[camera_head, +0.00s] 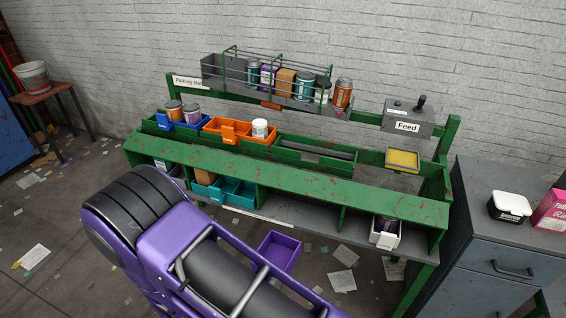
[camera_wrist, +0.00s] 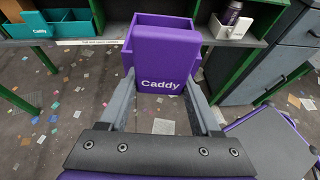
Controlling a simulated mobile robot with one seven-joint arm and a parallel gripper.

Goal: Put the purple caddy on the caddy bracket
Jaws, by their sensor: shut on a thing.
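The purple caddy (camera_head: 278,252) hangs in front of the green bench, below its lower shelf, in the head view. In the wrist view the caddy (camera_wrist: 163,62) is upright, with its "Caddy" label facing me and its top open; it looks empty. My gripper (camera_wrist: 161,84) is shut on it, one finger at each side. In the head view my purple arm hides the gripper. No part is labelled as the caddy bracket. An empty stretch of the green upper rack (camera_head: 318,152), with dark bars, lies right of the orange caddy (camera_head: 238,131) and may be it.
The blue caddy (camera_head: 182,126) stands left of the orange one. A teal caddy (camera_head: 237,192) and a white caddy (camera_head: 385,237) sit on the lower shelf. The green bench top (camera_head: 290,180) is clear. A grey cabinet (camera_head: 500,262) stands at right.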

